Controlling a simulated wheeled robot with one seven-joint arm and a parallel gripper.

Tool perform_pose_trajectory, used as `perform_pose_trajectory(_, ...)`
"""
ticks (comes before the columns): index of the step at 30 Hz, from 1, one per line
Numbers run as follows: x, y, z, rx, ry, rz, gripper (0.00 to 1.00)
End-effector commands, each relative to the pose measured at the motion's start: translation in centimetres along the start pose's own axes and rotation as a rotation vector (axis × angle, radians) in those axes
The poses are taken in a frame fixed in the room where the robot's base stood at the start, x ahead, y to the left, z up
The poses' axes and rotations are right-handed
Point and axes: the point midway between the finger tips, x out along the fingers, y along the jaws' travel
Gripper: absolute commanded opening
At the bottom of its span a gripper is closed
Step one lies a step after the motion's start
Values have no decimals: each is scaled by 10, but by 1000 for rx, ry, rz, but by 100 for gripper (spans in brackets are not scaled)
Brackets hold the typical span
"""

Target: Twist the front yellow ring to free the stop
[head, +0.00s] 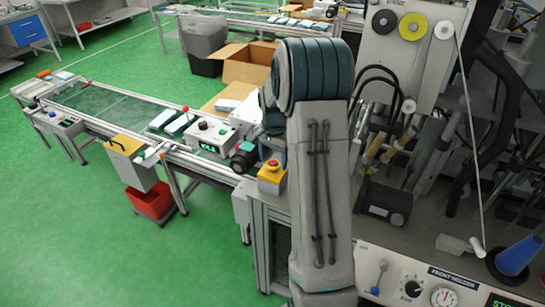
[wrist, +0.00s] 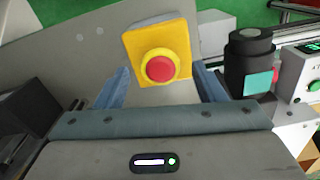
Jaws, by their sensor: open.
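The stop is a red mushroom button (wrist: 161,68) with a yellow ring (wrist: 143,62) around its base, on a yellow box face (wrist: 142,42). In the head view the yellow stop box (head: 271,175) sits at the left corner of the machine bench, just left of my arm. My gripper (wrist: 163,72) is open in the wrist view. Its two blue-grey fingers stand apart, left and right of the button, with visible gaps and nothing held. Their distance from the ring in depth is hard to tell. My arm hides most of the gripper in the head view.
A black cylinder with a teal patch (wrist: 248,62) stands close right of the right finger. A white control box (head: 212,135) is on the conveyor line to the left. The machine bench (head: 375,250) fills the right side. Green floor (head: 75,220) is open at the left.

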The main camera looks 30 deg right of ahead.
Motion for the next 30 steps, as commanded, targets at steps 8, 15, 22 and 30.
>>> perform_pose_trajectory(8, 6, 0, 0, 0, 1, -1, 63)
perform_pose_trajectory(15, 5, 0, 0, -1, 1, 0, 21)
perform_pose_trajectory(22, 6, -1, 2, 4, 0, 0, 18)
perform_pose_trajectory(30, 7, 0, 1, 92, -1, 1, 18)
